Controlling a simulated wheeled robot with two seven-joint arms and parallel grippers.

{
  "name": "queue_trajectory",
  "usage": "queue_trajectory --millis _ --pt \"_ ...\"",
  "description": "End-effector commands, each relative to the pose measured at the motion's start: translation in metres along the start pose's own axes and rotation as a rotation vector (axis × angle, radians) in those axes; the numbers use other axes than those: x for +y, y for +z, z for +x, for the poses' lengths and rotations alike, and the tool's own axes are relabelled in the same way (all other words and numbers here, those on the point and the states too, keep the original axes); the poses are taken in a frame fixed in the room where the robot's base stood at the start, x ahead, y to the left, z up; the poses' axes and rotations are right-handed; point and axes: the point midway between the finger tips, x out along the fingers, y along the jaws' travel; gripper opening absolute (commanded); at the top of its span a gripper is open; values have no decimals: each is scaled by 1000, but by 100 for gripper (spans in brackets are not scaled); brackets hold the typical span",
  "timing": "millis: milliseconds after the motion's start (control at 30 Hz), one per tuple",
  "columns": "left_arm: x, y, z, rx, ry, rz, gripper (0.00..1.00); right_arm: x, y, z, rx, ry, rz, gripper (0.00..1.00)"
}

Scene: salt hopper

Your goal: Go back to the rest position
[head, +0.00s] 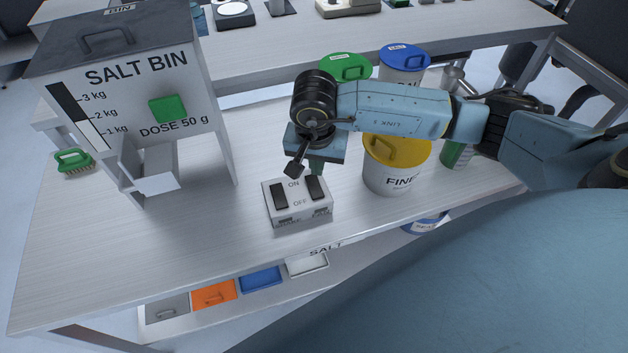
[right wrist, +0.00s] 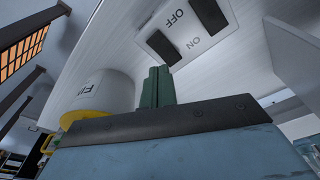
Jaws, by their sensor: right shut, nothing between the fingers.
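My right gripper (head: 317,167) hangs above the metal table, just behind the white switch box (head: 298,213). Its green fingers are together and empty; they also show in the right wrist view (right wrist: 157,86). The switch box has two dark rocker switches between the words ON and OFF, and lies past the fingertips in the right wrist view (right wrist: 186,50). I cannot tell whether the fingertips touch the box. My right arm reaches in from the right, over the tubs. My left gripper is not in view.
The salt bin (head: 140,85) with a green dose button stands at the left, a green brush (head: 74,162) beside it. A yellow-lidded tub (head: 395,178) stands close right of my gripper. Green-lidded (head: 346,68) and blue-lidded (head: 404,62) tubs are behind my arm. The table's front left is clear.

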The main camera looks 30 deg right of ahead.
Motion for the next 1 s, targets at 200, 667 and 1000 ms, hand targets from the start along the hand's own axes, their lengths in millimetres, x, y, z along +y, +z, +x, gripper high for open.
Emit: queue_trajectory --millis 200,667,1000 --pt "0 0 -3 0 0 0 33 0 -1 -5 0 1 0 0" --pt "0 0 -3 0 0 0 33 -8 13 -3 -45 -38 8 0" --pt "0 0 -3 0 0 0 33 -107 175 -75 -834 -547 351 0"
